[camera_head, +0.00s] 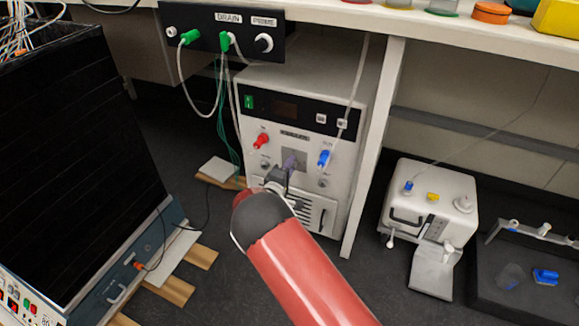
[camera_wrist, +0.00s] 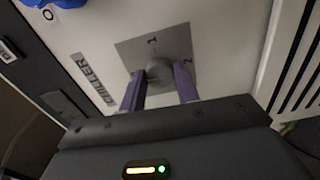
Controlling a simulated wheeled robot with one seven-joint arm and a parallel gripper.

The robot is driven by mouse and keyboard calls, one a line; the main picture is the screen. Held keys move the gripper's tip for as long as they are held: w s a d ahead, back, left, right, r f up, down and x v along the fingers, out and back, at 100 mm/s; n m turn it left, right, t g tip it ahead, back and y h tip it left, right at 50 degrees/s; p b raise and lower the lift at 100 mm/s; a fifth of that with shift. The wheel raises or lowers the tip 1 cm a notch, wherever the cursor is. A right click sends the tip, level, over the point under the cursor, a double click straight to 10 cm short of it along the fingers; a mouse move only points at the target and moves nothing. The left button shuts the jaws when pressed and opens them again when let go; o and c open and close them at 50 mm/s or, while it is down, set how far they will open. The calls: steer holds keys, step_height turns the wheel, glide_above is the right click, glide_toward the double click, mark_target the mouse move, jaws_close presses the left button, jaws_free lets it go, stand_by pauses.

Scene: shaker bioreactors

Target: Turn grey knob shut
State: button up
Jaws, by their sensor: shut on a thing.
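The grey knob (camera_wrist: 161,74) sits on a square grey plate (camera_wrist: 182,42) marked with numerals, among them 1 and 2, beside the word CHILLER in the wrist view. My gripper (camera_wrist: 162,88) has its two purple fingers on either side of the knob, shut on it. In the head view my gripper (camera_head: 287,168) reaches the grey plate (camera_head: 300,158) on the front of the white chiller (camera_head: 292,88). The fingers and arm hide most of the knob there. I cannot tell which numeral the knob points to.
A red fitting (camera_head: 261,141) and a blue fitting (camera_head: 324,158) flank the plate. A DRAIN/PRIME panel (camera_head: 222,33) with green connectors and hanging tubes is above. A table leg (camera_head: 372,150) stands right of the chiller, and a white device (camera_head: 432,205) sits further right.

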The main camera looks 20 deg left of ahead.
steer(key=shift+n, duration=0.4)
steer(key=o, duration=1)
steer(key=shift+c, duration=0.2)
steer(key=s, duration=0.7)
steer(key=shift+s+a, duration=0.35)
steer(key=shift+s, duration=0.05)
steer(key=shift+w, duration=0.1)
